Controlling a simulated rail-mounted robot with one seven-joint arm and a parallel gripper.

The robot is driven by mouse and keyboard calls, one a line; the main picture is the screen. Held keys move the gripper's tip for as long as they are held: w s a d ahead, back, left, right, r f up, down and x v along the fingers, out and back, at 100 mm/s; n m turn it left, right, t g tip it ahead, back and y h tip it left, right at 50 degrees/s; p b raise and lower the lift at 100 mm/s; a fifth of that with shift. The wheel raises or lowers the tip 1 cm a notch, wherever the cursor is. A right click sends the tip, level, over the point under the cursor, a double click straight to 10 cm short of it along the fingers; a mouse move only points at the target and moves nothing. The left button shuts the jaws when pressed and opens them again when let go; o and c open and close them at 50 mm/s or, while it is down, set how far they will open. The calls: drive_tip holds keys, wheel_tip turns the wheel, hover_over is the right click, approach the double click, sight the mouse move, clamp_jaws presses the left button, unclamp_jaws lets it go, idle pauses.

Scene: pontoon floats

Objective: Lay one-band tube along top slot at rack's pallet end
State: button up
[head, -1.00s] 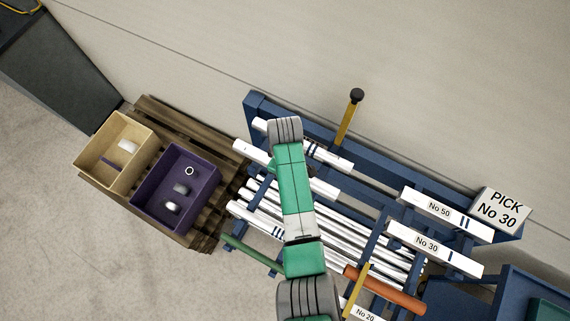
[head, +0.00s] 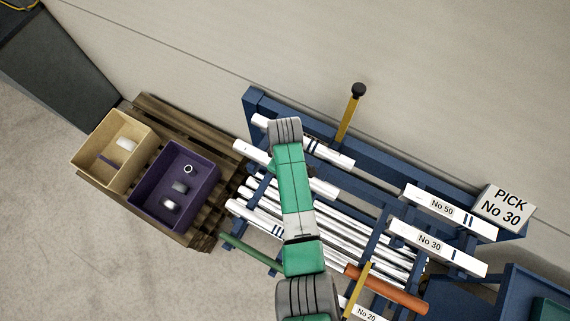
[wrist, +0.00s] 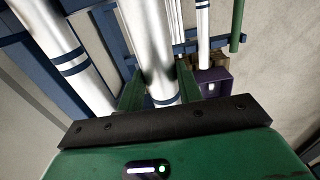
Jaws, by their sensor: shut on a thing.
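My gripper (wrist: 159,76) is shut on a white tube (wrist: 150,45); one blue band on it shows between the green fingers. In the head view my arm hides the gripper and the middle of this tube (head: 252,154), whose left end points at the pallet. The tube lies over the upper part of the blue rack (head: 375,187), roughly parallel to the other tubes. I cannot tell whether it touches the rack. A two-band white tube (head: 335,157) lies beside it, nearer the wall; it also shows at left in the wrist view (wrist: 55,40).
A wooden pallet (head: 150,108) at the rack's left end carries a tan bin (head: 85,160) and a purple bin (head: 145,195). Several white tubes (head: 350,232) fill the lower rack. A yellow post (head: 349,122) stands at the back.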

drive_tip(key=shift+f+b, duration=0.45)
drive_tip(key=shift+f, duration=0.25)
drive_tip(key=o, duration=1.1)
drive_tip(key=shift+c, duration=0.2)
wheel_tip(320, 180, up, 8)
drive_tip(key=shift+f, duration=0.1)
